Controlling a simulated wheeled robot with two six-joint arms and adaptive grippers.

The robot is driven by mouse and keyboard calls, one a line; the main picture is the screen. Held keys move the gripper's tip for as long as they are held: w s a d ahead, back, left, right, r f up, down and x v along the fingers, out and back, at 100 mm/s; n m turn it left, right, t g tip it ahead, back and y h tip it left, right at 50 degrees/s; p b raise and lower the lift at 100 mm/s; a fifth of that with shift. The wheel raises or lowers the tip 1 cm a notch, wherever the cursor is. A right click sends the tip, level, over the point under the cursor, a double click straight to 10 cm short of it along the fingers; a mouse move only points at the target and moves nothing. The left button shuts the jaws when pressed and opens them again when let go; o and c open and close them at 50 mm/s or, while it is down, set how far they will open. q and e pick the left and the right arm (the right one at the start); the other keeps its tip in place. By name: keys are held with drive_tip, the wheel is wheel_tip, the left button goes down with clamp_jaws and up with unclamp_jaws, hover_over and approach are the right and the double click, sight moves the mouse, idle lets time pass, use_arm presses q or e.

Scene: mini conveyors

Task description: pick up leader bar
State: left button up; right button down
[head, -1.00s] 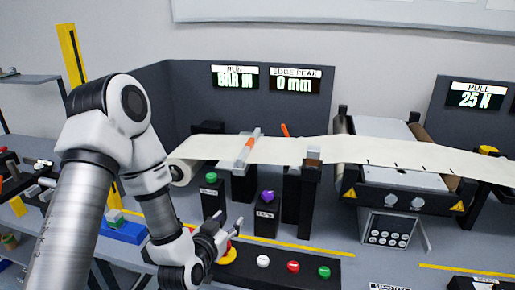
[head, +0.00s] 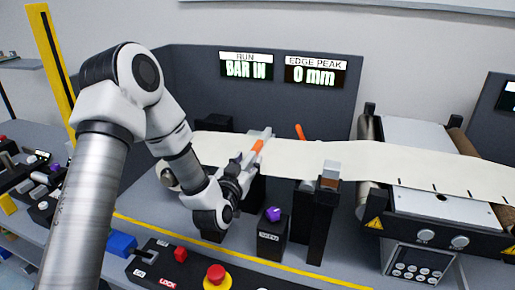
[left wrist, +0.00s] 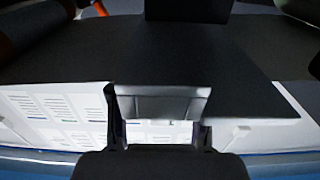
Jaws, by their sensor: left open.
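The grey bar with an orange middle (head: 257,146), which looks like the leader bar, lies across the left end of the cream web (head: 330,158). My left gripper (head: 243,165) is at the near end of this bar, and its fingers partly hide that end. In the left wrist view the fingers of my left gripper (left wrist: 160,112) stand apart, one on each side of a pale grey piece (left wrist: 160,101) that may be the bar's end. I cannot tell whether they touch it. My right gripper is not in view.
A purple-topped post (head: 272,215) and a black post with a brown top (head: 329,183) stand right of my gripper. A control box with a red button (head: 215,276) lies in front. A roller machine (head: 440,205) stands at the right. Displays (head: 246,66) read BAR IN and 0 mm.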

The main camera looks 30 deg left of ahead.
use_arm(q)
drive_tip(key=shift+w+a, duration=0.1)
drive_tip(key=shift+w, duration=0.3)
drive_tip(key=shift+s, duration=0.1)
clamp_jaws()
drive_tip(key=shift+r, duration=0.1)
